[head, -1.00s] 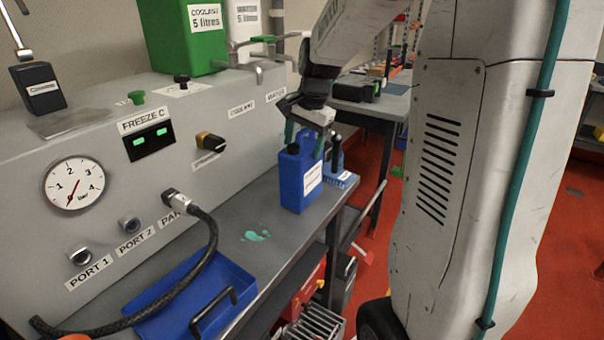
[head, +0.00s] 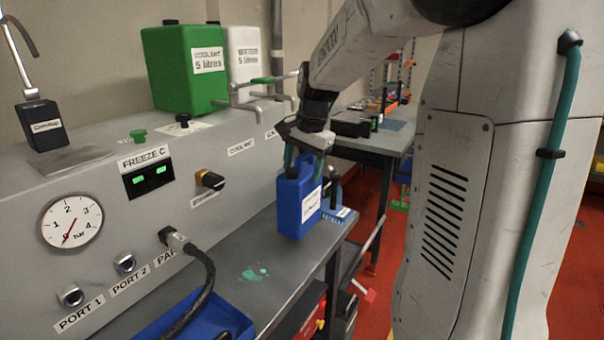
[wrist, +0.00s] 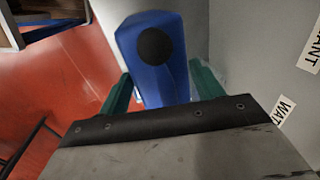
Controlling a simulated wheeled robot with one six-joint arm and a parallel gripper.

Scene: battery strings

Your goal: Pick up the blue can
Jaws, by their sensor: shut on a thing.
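The blue can (head: 294,205) has a dark cap and a white label. It is upright in the head view, close beside the grey machine panel and just above the bench. My gripper (head: 303,164) comes down from above, with its green fingers shut on the upper part of the can. In the wrist view the can (wrist: 155,60) sits between the two green fingers of my gripper (wrist: 160,88), its round dark cap facing the camera. The fingers hide part of the can's top.
The grey bench (head: 215,270) has a teal spill (head: 256,274) and a blue tray (head: 215,318). The machine panel (head: 225,175) stands close on the left.

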